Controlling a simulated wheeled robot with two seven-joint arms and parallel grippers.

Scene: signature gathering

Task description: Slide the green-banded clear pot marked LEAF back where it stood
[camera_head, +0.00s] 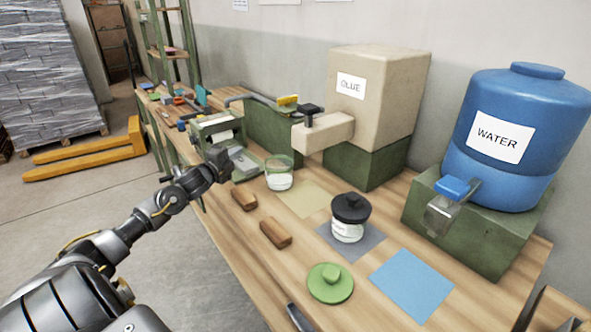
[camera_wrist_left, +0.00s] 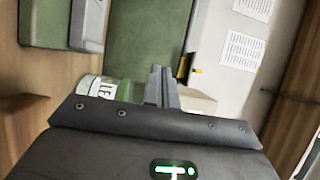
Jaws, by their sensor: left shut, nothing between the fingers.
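The green-banded clear pot (camera_head: 279,178) stands upright on the bench at the far left corner of the beige mat (camera_head: 306,200), with white contents low inside. In the left wrist view the LEAF pot (camera_wrist_left: 108,91) shows its label and green band, partly hidden behind my gripper body. My left gripper (camera_head: 222,163) is to the left of the pot, apart from it. Its fingers show in the wrist view (camera_wrist_left: 161,86), closed together and empty, beside the pot. My right gripper is not in view.
A black-lidded jar (camera_head: 348,228) stands on the grey mat (camera_head: 366,250). A green lid (camera_head: 330,284), two brown blocks (camera_head: 275,234) and a blue mat (camera_head: 411,285) lie nearer. The GLUE box (camera_head: 385,90) and WATER barrel (camera_head: 520,110) stand along the wall.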

